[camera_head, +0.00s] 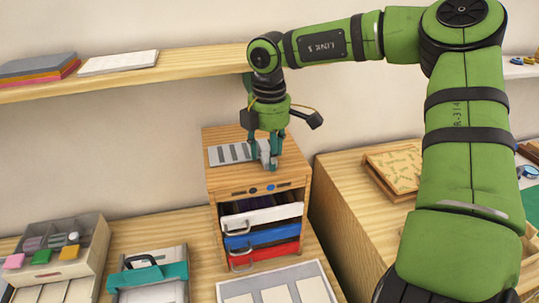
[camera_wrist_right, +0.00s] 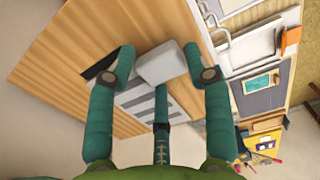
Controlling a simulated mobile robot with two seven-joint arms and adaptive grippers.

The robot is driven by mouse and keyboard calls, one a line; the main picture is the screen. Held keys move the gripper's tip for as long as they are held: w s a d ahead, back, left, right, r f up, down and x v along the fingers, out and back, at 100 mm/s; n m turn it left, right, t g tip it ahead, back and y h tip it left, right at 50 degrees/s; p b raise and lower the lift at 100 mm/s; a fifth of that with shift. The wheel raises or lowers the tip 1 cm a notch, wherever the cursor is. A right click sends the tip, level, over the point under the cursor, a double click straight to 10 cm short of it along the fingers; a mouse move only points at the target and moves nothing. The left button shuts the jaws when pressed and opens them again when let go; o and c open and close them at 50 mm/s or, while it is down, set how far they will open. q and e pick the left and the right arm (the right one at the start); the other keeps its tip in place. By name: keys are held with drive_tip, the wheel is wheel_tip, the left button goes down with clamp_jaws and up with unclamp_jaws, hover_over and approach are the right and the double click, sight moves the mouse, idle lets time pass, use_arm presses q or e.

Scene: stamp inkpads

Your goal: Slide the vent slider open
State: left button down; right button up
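The vent slider is a grey slotted plate (camera_head: 232,153) on top of the wooden drawer cabinet (camera_head: 222,184). In the right wrist view its dark slots and pale bars (camera_wrist_right: 146,108) show below a pale grey block-shaped knob (camera_wrist_right: 161,63). A dark gap shows at the plate's left side there. My right gripper (camera_head: 269,160) points down at the plate's right end. In the right wrist view its teal fingers (camera_wrist_right: 160,62) stand against both sides of the knob and appear to grip it. The third finger is below the knob. My left gripper is not in view.
The cabinet has a white, a blue (camera_head: 259,236) and a red drawer (camera_head: 265,256) in front. A shelf (camera_head: 190,64) runs behind. Another wooden cabinet (camera_head: 345,205) stands at right.

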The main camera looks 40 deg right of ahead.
drive_tip(key=shift+w+a+f, duration=0.15)
drive_tip(key=shift+w+a, duration=0.05)
drive_tip(key=shift+a, duration=0.05)
drive_tip(key=shift+s+d+r, duration=0.1)
drive_tip(key=shift+s+r, duration=0.05)
drive_tip(key=shift+r, duration=0.15)
wheel_tip(320, 180, up, 12)
drive_tip(key=shift+f, duration=0.25)
